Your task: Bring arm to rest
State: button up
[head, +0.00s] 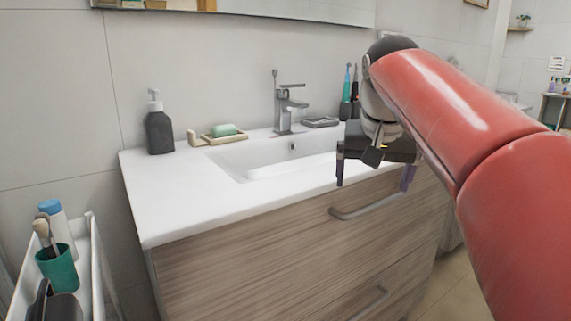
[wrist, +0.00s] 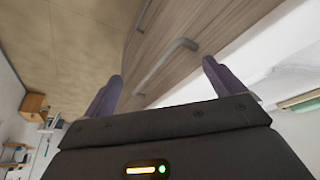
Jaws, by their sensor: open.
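My gripper (head: 374,176) hangs in front of the right part of the sink cabinet, near the counter's front edge in the head view. Its two dark purple fingers are wide apart with nothing between them. In the wrist view my gripper (wrist: 160,85) is also open and empty, with the wooden cabinet front (wrist: 185,30) and a drawer handle (wrist: 166,62) beyond the fingers. My red arm reaches in from the right of the head view, bent down at the wrist.
The white counter (head: 165,205) carries a dark soap dispenser (head: 158,128), a green soap (head: 223,130) on a dish and a faucet (head: 284,108). Electric toothbrushes (head: 346,95) stand behind my gripper. A white cart (head: 96,260) holding a teal cup (head: 58,268) stands at lower left.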

jog(key=s+f+n+t, duration=0.1)
jog(key=s+f+n, duration=0.1)
jog(key=s+f, duration=1.9)
jog(key=shift+s+f+y, duration=0.4)
jog(key=shift+f, duration=0.3)
